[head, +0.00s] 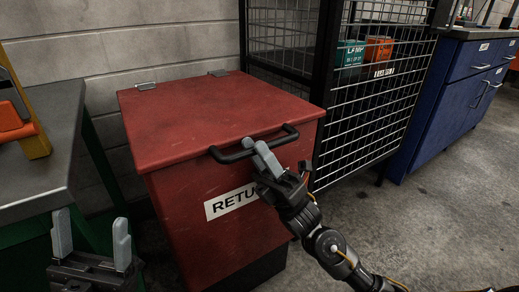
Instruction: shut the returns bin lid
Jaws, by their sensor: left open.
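The returns bin (180,205) is a red box with a white label that partly reads "RETU". Its red lid (210,108) lies down flat over the top, with no gap visible along the front. A black bar handle (228,156) runs along the lid's front edge. My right gripper (261,157) is at the middle of this handle, and its grey fingers overlap the bar. The fingers look close together, but whether they grip the bar is unclear. My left gripper (92,242) is open and empty at the lower left, in front of the bin.
A grey-topped bench (45,150) with a yellow and orange object (22,120) stands to the left. A black wire cage (360,110) holding green and orange boxes stands close to the bin's right. A blue cabinet (440,95) is further right. The floor (440,230) at lower right is clear.

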